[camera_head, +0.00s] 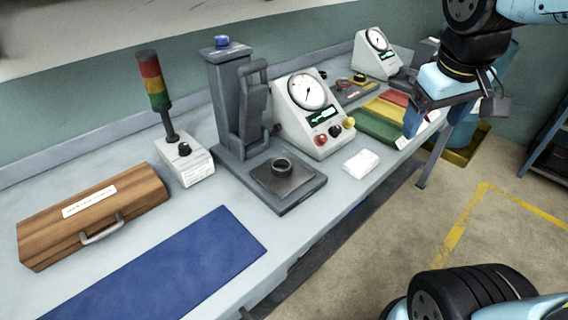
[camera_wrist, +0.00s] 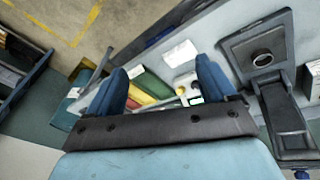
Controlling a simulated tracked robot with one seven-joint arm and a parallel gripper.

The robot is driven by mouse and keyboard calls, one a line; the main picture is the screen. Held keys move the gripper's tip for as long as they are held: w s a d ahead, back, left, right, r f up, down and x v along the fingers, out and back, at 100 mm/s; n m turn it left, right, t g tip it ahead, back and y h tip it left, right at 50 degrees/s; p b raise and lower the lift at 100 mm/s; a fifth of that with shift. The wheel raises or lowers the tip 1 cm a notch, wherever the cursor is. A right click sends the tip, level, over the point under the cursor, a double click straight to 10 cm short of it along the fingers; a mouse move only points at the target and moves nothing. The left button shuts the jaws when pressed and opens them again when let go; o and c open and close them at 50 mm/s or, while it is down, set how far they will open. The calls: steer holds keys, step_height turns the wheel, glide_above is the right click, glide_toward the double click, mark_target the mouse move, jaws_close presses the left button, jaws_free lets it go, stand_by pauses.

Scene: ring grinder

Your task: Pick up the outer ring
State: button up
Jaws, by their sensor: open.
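A small dark metal ring (camera_head: 281,166), which I take as the outer ring, sits on the flat base plate of a grey press-like fixture (camera_head: 231,100) on the bench. In the wrist view the ring (camera_wrist: 262,59) shows at the upper right, on the fixture's plate (camera_wrist: 236,48). My gripper (camera_wrist: 162,70) is open, with two blue fingers apart and nothing between them. In the head view my gripper (camera_head: 414,118) hangs at the right, near the bench's front edge and well away from the ring.
The fixture's upright column stands behind the ring. A gauge box (camera_head: 300,115) and a white cloth-like item (camera_head: 361,161) are to its right. A signal light (camera_head: 153,82), wooden case (camera_head: 92,215) and blue mat (camera_head: 170,268) are to its left.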

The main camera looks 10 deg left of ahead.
steer(key=w+a+f+n+g+h, duration=0.2)
steer(key=w+a+f+n+h, duration=0.2)
steer(key=a+n, duration=0.4)
steer(key=n+t+h, duration=0.4)
steer(key=n+t, duration=0.5)
steer(key=n, duration=0.7)
glide_toward(288, 164)
steer(key=x, duration=0.6)
steer(key=shift+w, duration=0.1)
steer(key=c, duration=1.3)
